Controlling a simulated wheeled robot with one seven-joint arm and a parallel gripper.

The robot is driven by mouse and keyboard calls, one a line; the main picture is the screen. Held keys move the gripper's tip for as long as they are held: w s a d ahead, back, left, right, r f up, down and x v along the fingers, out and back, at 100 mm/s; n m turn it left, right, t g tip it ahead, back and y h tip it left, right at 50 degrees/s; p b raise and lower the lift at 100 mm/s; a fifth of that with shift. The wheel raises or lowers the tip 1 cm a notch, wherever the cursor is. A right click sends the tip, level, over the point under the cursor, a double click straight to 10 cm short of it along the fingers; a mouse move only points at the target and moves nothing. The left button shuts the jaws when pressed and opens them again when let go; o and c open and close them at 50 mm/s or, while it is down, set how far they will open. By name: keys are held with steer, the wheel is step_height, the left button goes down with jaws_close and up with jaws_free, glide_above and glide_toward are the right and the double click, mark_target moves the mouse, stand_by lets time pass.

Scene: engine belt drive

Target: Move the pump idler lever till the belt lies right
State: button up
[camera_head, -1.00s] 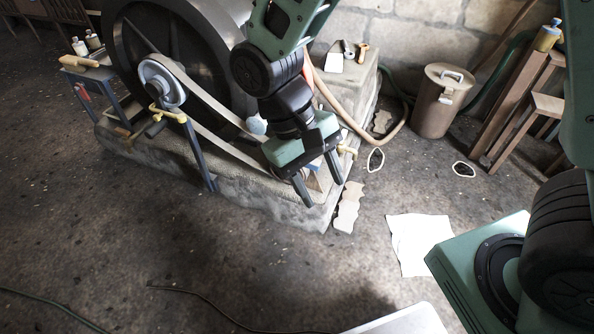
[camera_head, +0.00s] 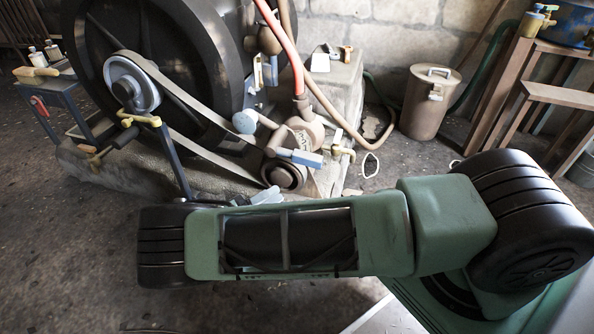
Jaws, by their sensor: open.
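The belt (camera_head: 190,108) runs from a grey pulley (camera_head: 130,84) in front of the big dark flywheel (camera_head: 195,60) down right to a small pulley (camera_head: 285,174) by the pump (camera_head: 303,135). Two strands show; I cannot tell how the belt sits in the grooves. A lever with a pale round knob (camera_head: 245,121) stands near the upper strand beside the pump. A blue handle (camera_head: 306,158) sticks out above the small pulley. I cannot tell for sure which is the idler lever. My gripper is not visible; my arm lies across the front.
A yellow-handled bar (camera_head: 140,120) slopes down by the grey pulley. Red and tan hoses (camera_head: 294,50) rise from the pump. A lidded bin (camera_head: 430,102) and a wooden bench (camera_head: 550,95) stand right. A small table (camera_head: 48,82) is at left. Bare floor (camera_head: 70,240) lies front left.

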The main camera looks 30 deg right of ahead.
mark_target(315, 161)
steer(key=shift+t+h, duration=0.9)
steer(key=b+x, duration=0.1)
steer(key=x, duration=0.4)
steer(key=w+b+x, duration=0.1)
steer(key=x, duration=0.4)
steer(key=f+b+x, duration=0.1)
steer(key=x, duration=0.4)
steer(key=shift+w+d, duration=0.2)
steer(key=shift+d, duration=0.05)
steer(key=shift+c, duration=0.2)
